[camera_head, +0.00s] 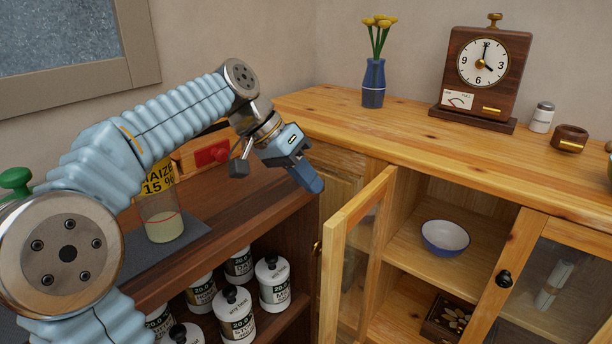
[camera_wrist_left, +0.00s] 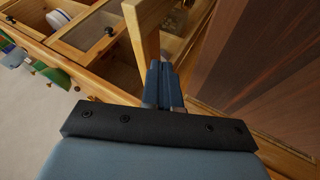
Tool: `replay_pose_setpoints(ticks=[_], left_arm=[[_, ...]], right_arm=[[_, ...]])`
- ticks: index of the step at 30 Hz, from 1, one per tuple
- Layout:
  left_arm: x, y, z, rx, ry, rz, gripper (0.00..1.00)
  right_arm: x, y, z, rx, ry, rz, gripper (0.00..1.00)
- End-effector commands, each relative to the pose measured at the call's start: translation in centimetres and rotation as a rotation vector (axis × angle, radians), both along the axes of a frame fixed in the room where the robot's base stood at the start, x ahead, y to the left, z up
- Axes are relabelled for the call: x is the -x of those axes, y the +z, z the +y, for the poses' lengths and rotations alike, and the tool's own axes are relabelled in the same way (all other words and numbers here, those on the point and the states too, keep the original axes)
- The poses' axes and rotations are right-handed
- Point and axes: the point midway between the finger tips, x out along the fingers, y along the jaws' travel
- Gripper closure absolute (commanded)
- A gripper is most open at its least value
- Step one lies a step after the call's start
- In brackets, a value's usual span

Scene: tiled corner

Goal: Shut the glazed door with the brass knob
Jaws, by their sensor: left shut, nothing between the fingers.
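The glazed door (camera_head: 333,275) with the brass knob (camera_head: 317,247) stands open, swung out from the pale wood cabinet. Its glass pane and the bowl compartment behind it show in the head view. In the left wrist view a pale wooden bar (camera_wrist_left: 141,32), apparently this door's edge, rises just beyond the fingers. My left gripper (camera_head: 313,185) is shut and empty, above and to the left of the door's top edge. Its closed fingertips also show in the left wrist view (camera_wrist_left: 160,75). I cannot tell whether they touch the door. My right gripper is out of view.
A second glazed door (camera_head: 501,279) with a black knob is closed at right. A blue-rimmed bowl (camera_head: 445,237) and a patterned box (camera_head: 446,318) are inside the open compartment. A vase (camera_head: 373,84) and clock (camera_head: 481,75) stand on top. A dark shelf (camera_head: 215,260) with several canisters is left.

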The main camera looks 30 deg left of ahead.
Motion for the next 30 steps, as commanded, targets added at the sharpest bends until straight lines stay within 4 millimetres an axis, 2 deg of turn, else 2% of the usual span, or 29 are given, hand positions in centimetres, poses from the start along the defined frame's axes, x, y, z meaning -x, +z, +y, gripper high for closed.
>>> replay_pose_setpoints(ticks=[1, 6, 12, 30], left_arm=[[-0.3, -1.0, -0.5, 0.001, -0.003, 0.004, 1.0], [-1.4, -3.4, -2.0, 0.0, -0.002, 0.004, 1.0], [-2.2, -5.0, -3.1, 0.0, -0.001, 0.002, 1.0], [-2.8, -5.4, -3.9, 0.0, 0.0, 0.001, 1.0]], right_arm=[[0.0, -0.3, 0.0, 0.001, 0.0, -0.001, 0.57], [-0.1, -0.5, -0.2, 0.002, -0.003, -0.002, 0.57], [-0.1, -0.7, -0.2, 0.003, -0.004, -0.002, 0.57], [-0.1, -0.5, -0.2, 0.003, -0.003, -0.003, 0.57]])
